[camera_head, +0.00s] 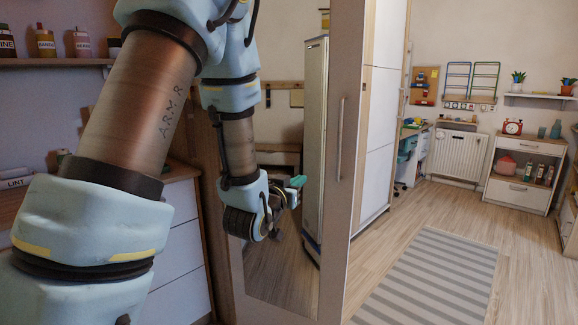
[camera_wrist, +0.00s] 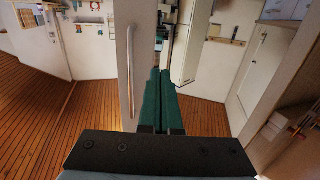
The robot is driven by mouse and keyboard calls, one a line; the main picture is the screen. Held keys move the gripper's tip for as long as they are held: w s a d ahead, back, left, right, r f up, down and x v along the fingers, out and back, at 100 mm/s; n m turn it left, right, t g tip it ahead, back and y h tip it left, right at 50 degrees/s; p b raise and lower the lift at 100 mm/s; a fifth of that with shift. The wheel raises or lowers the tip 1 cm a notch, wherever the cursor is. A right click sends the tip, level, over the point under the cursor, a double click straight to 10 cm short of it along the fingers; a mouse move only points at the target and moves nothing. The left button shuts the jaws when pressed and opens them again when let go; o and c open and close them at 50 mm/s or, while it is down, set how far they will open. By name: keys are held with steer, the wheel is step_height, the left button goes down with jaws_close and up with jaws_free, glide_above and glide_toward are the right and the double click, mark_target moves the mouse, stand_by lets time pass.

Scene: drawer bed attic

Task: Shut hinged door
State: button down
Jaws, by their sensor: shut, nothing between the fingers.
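The hinged door (camera_head: 337,225) is a tall pale panel with a long vertical handle (camera_head: 340,138), seen at a steep angle in the middle of the head view. In the wrist view the door (camera_wrist: 142,40) and its handle (camera_wrist: 129,70) stand just left of the fingers. My gripper (camera_head: 298,183) is left of the door's handle strip in the head view, its green fingers together and empty. It points up the middle of the wrist view (camera_wrist: 161,72). I cannot tell whether the fingertips touch the door, or how far it stands open.
A tall pale cabinet shape (camera_head: 313,130) shows behind my gripper, perhaps as a reflection. White drawers (camera_head: 180,255) are at the lower left, below a bottle shelf (camera_head: 60,62). On the right, the wooden floor is open around a striped rug (camera_head: 430,280); a radiator (camera_head: 458,155) is beyond.

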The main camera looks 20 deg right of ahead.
steer(key=w, duration=0.1)
steer(key=p, duration=0.4)
glide_toward(321, 161)
steer(key=x, duration=0.5)
steer(key=shift+w+f, duration=0.1)
steer(key=shift+w, duration=0.05)
steer(key=shift+p+x, duration=0.3)
steer(key=shift+x, duration=0.55)
steer(key=shift+d, duration=0.1)
